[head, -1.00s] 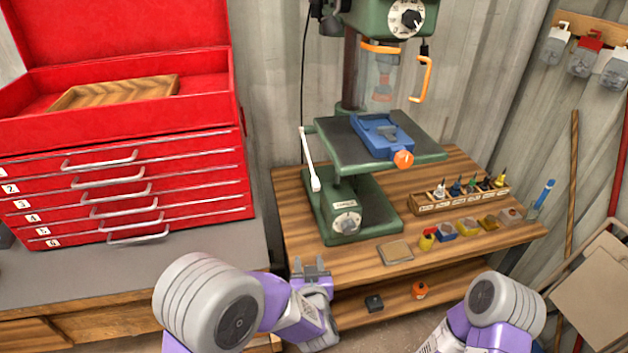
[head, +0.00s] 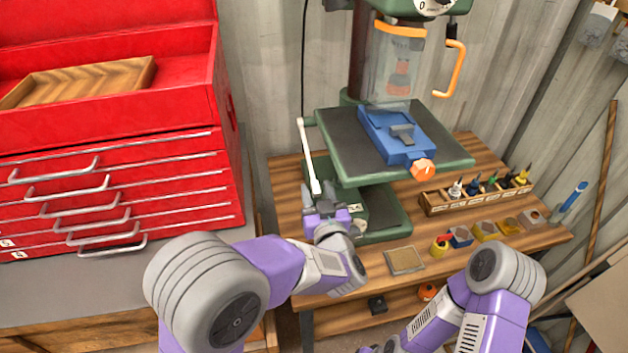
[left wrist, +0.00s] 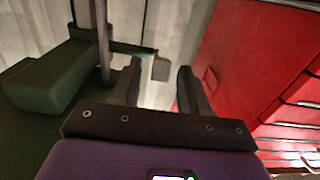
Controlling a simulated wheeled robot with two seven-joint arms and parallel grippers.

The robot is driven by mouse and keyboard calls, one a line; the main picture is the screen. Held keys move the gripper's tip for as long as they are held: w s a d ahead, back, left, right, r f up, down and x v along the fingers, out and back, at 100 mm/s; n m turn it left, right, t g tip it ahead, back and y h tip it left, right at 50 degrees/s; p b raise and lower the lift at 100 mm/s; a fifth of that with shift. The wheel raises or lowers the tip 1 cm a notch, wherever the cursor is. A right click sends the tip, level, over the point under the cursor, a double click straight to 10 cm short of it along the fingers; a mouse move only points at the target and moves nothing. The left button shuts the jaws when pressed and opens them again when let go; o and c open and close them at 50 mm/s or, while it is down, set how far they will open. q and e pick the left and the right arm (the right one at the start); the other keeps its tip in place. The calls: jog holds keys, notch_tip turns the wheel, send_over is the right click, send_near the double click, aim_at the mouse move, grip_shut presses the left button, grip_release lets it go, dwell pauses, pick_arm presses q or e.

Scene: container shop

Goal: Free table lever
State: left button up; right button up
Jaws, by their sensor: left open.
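The table lever (head: 308,150) is a slim white bar at the left side of the drill press table (head: 350,160) in the head view. It hangs down and slants slightly right to a thicker lower end. My left gripper (head: 325,200) is open, close to that lower end, in front of the green base (head: 385,215). My right gripper (head: 385,346) is only partly visible at the bottom edge.
A blue vise (head: 385,130) with an orange knob sits on the press table. A red tool chest (head: 110,200) stands left. A bit rack (head: 475,193) and small coloured blocks occupy the right of the wooden bench (head: 290,200). A flat tan pad (head: 404,260) lies in front.

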aim_at(314, 184)
pick_arm(q)
jog(key=shift+x, duration=1.9)
jog(key=shift+f, duration=0.1)
grip_shut()
